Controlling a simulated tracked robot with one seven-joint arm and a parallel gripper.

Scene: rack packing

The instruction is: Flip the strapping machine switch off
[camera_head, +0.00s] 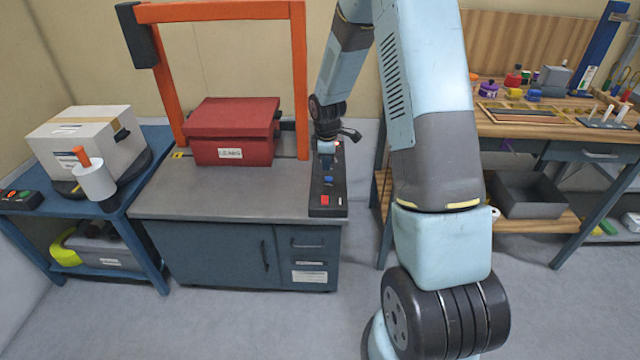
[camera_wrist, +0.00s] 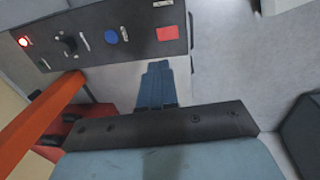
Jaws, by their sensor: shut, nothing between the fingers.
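The strapping machine is a grey-topped dark cabinet (camera_head: 230,200) under an orange arch (camera_head: 300,80). Its black control panel (camera_head: 327,205) runs along the right edge of the top and also shows across the top of the wrist view (camera_wrist: 140,45). On the panel in the wrist view are a lit red lamp (camera_wrist: 24,41), a small black knob or switch (camera_wrist: 68,42), a blue button (camera_wrist: 112,37) and a red square button (camera_wrist: 166,33). My gripper (camera_head: 326,147) is over the far end of the panel. Its fingers (camera_wrist: 157,68) are shut and empty, appearing beside the panel edge. Switch position is unclear.
A red box (camera_head: 232,130) sits on the machine under the arch. A side table (camera_head: 130,180) with a white carton (camera_head: 85,135) stands left. A wooden workbench (camera_head: 530,125) with tools stands right. Open floor lies in front of the cabinet.

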